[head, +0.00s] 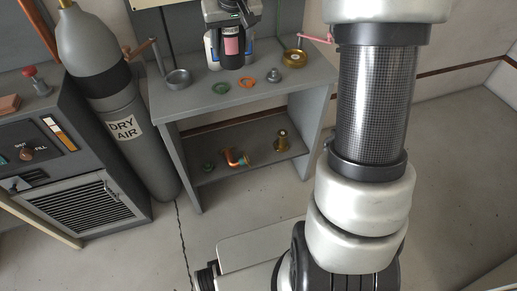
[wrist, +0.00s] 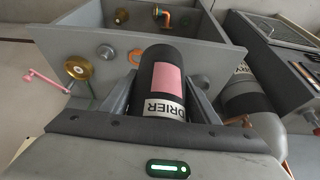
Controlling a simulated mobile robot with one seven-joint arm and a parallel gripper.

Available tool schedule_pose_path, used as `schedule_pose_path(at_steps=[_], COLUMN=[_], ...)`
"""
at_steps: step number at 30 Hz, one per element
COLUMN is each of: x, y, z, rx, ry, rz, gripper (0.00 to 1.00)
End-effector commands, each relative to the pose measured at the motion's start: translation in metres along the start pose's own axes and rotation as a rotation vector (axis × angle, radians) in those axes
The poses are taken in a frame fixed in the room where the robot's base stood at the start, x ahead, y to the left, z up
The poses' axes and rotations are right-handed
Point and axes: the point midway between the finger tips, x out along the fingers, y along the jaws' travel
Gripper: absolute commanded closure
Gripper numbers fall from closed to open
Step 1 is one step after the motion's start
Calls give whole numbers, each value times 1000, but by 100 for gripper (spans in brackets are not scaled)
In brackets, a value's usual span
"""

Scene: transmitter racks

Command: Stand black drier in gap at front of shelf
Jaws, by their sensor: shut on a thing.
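The black drier (head: 232,60) with a pink label is at the back of the grey shelf unit's top (head: 200,105) in the head view. It looks upright, between two white-and-blue containers. I cannot tell whether its base touches the surface. My gripper (head: 232,8) is above it in the head view. In the wrist view the drier (wrist: 150,62) lies between my gripper's fingers (wrist: 162,100), which are shut on it. Its "DRIER" lettering is partly covered near the palm. The gap itself is not clearly seen.
On the top, in front of the drier, are a green ring (head: 220,87), an orange ring (head: 247,76), a grey fitting (head: 272,76), a grey dish (head: 178,78) and a brass dish (head: 294,58). A dry-air cylinder (head: 125,130) stands left. A copper elbow (head: 236,157) lies below.

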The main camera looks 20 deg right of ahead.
Motion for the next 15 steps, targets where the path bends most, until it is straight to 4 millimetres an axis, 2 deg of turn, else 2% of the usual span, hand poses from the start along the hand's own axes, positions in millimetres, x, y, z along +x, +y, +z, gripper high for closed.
schedule_pose_path(at_steps=[1,3,15], x=[4,26,105], y=[0,-1,0], z=[1,10,43], rx=[-1,-1,0], ry=[2,2,3], rz=[0,-1,0], gripper=[81,81,81])
